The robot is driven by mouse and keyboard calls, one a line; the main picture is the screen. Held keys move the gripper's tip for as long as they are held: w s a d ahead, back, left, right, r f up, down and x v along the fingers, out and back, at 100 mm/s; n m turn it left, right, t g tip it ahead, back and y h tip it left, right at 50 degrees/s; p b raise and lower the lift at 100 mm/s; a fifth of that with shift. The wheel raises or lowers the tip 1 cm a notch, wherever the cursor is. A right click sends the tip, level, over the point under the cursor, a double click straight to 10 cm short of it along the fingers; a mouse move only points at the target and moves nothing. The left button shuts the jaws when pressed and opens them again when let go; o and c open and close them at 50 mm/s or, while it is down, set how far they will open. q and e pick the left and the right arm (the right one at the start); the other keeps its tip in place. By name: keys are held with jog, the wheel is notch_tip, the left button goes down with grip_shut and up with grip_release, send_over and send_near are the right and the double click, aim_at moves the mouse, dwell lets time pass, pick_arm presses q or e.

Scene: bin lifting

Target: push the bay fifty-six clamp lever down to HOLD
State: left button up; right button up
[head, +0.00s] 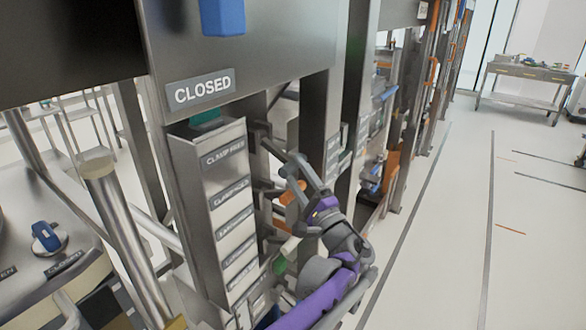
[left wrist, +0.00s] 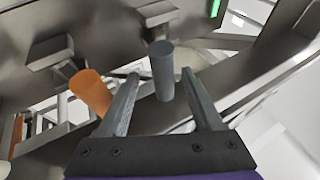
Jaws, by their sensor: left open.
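A dark grey cylindrical handle (left wrist: 162,68) stands between the fingertips, with gaps on both sides. It may be the clamp lever, but no bay number shows on it. An orange handle (left wrist: 92,92) is just left of the fingers. The panel's top label reads CLAMP FREE; lower labels are too small to read. My right gripper is not in view.
A CLOSED plate (head: 200,90) is above the panel, with a blue block (head: 222,16) higher up. A blue knob (head: 46,238) and a steel post (head: 125,240) stand at left. More bays run back at right. The floor (head: 440,230) beside them is clear.

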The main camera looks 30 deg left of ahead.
pick_arm(q)
jog(key=v, duration=0.9)
jog(key=shift+b, duration=0.4)
jog(key=s+a+f+n+g+h+p, duration=0.3)
jog(key=s+a+f+g+h, duration=0.35)
jog(key=s+f, duration=0.55)
jog(key=s+d+f+n+h+p, duration=0.3)
jog(key=s+d+f+n+h, duration=0.1)
jog(key=s+d+f+h, duration=0.5)
jog(key=s+d+t+h, duration=0.1)
jog(key=s+d+h, duration=0.1)
jog(key=d+h, duration=0.1)
jog(key=shift+s+f+n+h, duration=0.35)
jog(key=shift+f+n+h, duration=0.05)
jog(key=shift+h, duration=0.25)
